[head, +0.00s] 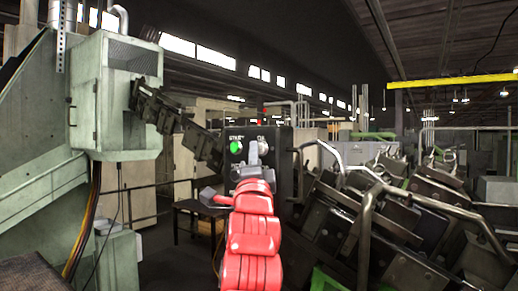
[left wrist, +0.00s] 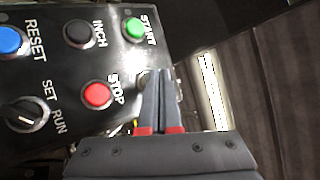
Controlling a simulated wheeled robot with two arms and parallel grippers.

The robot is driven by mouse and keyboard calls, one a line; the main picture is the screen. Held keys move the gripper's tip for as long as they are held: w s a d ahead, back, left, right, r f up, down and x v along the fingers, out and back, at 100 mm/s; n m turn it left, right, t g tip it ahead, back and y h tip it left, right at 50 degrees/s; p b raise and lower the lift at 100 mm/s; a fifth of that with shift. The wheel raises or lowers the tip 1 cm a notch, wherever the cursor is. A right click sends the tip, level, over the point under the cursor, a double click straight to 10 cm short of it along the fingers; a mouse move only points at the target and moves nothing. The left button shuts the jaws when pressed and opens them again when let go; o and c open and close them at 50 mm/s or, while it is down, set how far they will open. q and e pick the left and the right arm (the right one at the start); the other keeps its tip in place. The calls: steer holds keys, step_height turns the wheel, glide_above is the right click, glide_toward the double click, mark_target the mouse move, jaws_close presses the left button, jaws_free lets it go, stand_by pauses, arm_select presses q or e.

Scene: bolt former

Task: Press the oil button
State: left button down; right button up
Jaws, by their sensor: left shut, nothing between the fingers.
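The control panel (head: 237,134) stands ahead in the head view, with a lit green START button (head: 236,147). My left gripper (head: 258,147) is at the panel's right part, just right of the green button, with the red arm behind it. In the left wrist view the panel (left wrist: 60,75) fills the upper left. My shut, empty left gripper (left wrist: 161,76) has its tips at the panel's edge, right of the red STOP button (left wrist: 97,95) and below the green START button (left wrist: 134,28). The oil button is hidden, apparently behind the fingers; contact cannot be told.
The wrist view also shows a blue RESET button (left wrist: 10,40), a black INCH button (left wrist: 79,33) and a SET/RUN knob (left wrist: 26,114). A pale green machine (head: 115,95) stands left. Dark machinery with bent rails (head: 365,225) crowds the right.

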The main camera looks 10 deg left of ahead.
arm_select(q)
steer(key=shift+w+d+r+p, duration=0.1)
steer(key=shift+w+d+p, duration=0.05)
steer(key=shift+w+p, duration=0.25)
stand_by(0.4)
steer(key=shift+s, duration=0.1)
stand_by(0.3)
steer(key=shift+s+a, duration=0.25)
steer(key=shift+s, duration=0.4)
steer(key=shift+s, duration=0.15)
steer(key=s, duration=0.1)
steer(key=s+a, duration=0.1)
steer(key=s, duration=0.1)
steer(key=s+b, duration=0.1)
steer(key=shift+s+a, duration=0.2)
steer(key=shift+a, duration=0.15)
stand_by(0.4)
